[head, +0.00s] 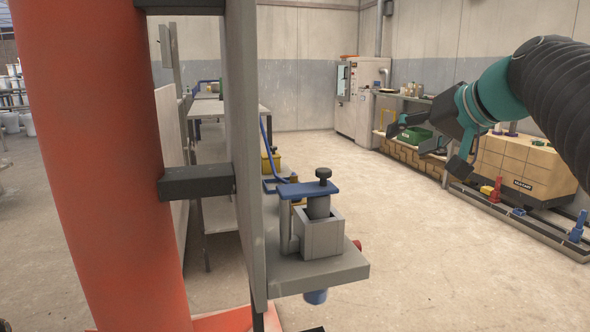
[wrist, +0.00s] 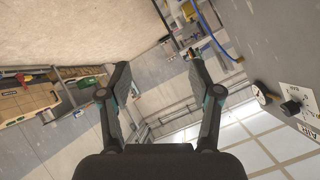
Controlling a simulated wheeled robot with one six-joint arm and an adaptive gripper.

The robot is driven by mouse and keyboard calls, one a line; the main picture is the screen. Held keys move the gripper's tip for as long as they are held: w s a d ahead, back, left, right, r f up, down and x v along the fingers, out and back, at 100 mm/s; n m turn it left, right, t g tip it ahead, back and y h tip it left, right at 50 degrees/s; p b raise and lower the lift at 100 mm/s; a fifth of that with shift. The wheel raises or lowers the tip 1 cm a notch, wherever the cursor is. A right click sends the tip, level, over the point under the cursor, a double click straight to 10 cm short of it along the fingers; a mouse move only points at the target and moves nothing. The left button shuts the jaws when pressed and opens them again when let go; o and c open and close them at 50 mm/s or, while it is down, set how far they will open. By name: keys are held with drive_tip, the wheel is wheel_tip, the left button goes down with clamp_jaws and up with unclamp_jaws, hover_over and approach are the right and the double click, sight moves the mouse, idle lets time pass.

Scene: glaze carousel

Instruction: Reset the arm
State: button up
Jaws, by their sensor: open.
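My gripper (head: 418,146) is at the right of the head view, at the end of my teal and black arm. Its fingers are spread and empty, and nothing is between them. In the wrist view the gripper (wrist: 164,73) also shows open, with both fingers apart. That view is strongly tilted, with the floor at the upper left and a bright ceiling or window grid at the lower right.
A grey panel (head: 245,120) on an orange column (head: 95,150) stands close at left, bearing a shelf (head: 340,268) with a clamp-like fixture (head: 319,232). A box stack (head: 525,165) and low rail (head: 520,226) stand at right. The middle floor is clear.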

drive_tip(key=s+a+f+g+h, duration=0.1)
drive_tip(key=s+f, duration=0.6)
drive_tip(key=f, duration=0.3)
drive_tip(key=s+a+f+n+g+h, duration=0.1)
drive_tip(key=s+a+f+g+h, duration=0.1)
drive_tip(key=s+f, duration=0.5)
drive_tip(key=s+a+f+g+h, duration=0.1)
drive_tip(key=s+f+g, duration=0.1)
drive_tip(key=s+f, duration=0.6)
drive_tip(key=shift+a+f+h, duration=0.35)
drive_tip(key=shift+f+h, duration=0.05)
drive_tip(key=shift+f, duration=2.75)
